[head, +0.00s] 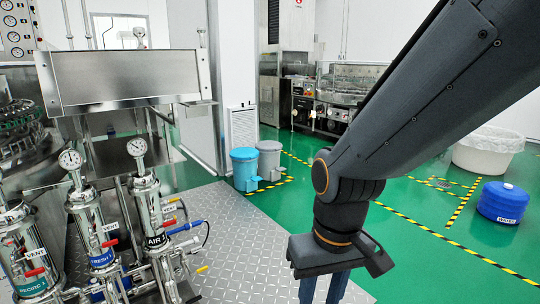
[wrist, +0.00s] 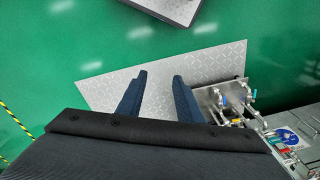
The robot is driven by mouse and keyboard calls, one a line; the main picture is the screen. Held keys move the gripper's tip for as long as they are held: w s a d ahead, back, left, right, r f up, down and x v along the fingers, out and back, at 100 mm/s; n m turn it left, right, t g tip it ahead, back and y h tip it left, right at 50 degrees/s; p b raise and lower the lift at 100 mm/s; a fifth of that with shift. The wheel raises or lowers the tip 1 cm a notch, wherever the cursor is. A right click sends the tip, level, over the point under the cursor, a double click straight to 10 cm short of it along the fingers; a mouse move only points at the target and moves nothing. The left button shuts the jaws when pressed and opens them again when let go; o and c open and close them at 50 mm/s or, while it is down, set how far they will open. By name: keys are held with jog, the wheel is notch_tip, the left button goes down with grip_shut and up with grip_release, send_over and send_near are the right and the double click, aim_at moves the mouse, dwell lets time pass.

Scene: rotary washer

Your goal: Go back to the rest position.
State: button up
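My gripper (head: 324,288) hangs at the end of my dark arm, pointing down, right of centre in the head view. Its blue fingers are cut off by the bottom edge there. In the wrist view the two blue fingers (wrist: 158,88) stand apart with nothing between them, over a grey tread-plate floor. The rotary washer (head: 125,78), with its steel panel, gauges and filter housings, stands at the left of the head view. My gripper is to the right of it and touches nothing that I can see.
Red, blue and yellow valve handles stick out from the pipework. A blue bin (head: 244,168) and a grey bin (head: 270,158) stand behind the tread plate (head: 255,235). A blue water container (head: 502,202) and a white tub (head: 487,152) are at right. Green floor between is clear.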

jog(key=s+d+r+m+p, duration=0.2)
jog(key=d+r+m+p, duration=0.1)
jog(key=d+r+p, duration=0.7)
notch_tip(320, 180, up, 3)
jog(key=p, duration=0.6)
jog(key=shift+s+d+h, duration=0.2)
jog(key=shift+d+h, duration=0.1)
jog(key=shift+h, duration=0.1)
jog(key=shift+s, duration=0.1)
